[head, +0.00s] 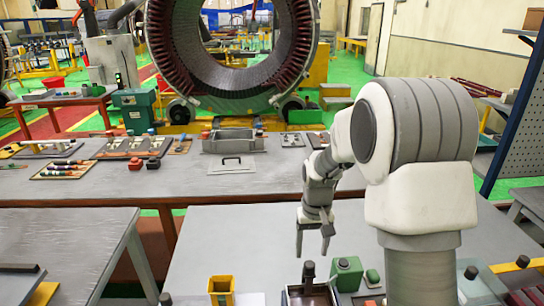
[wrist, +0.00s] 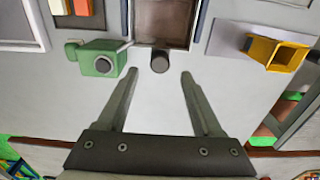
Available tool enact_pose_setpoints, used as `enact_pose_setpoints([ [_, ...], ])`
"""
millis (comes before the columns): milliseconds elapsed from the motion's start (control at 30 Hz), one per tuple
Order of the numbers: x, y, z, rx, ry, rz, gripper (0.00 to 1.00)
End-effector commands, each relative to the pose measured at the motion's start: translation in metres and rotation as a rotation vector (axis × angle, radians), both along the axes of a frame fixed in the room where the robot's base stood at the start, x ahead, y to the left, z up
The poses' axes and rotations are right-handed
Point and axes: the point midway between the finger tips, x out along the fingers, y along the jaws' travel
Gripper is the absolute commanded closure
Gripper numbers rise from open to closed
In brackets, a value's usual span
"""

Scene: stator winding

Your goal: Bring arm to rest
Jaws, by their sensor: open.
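My gripper (head: 313,240) hangs from my arm, pointing down above the near grey table (head: 225,245) in the head view. Its two fingers are apart with nothing between them, as the wrist view (wrist: 160,85) also shows. My arm's white and grey links fill the right of the head view. Below the gripper, a green box-like item (head: 347,273) and a dark tray (head: 308,296) with a dark knob stand on the table. In the wrist view the dark tray (wrist: 165,22) and the green item (wrist: 97,60) lie beyond the fingertips, apart from them.
A yellow open container (head: 221,290) stands left of the dark tray. A long grey bench (head: 130,190) behind holds a grey tray (head: 233,141), tool boards and small parts. A large stator ring (head: 232,50) stands beyond it. A blue-edged pegboard (head: 522,135) rises at right.

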Motion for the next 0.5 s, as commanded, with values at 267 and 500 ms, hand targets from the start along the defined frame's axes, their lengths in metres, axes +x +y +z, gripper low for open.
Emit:
enact_pose_setpoints([
  [267, -0.029, 0.000, 0.063, 0.001, -0.086, 0.000, 0.32],
  [500, -0.069, 0.000, 0.115, 0.001, -0.171, 0.000, 0.32],
])
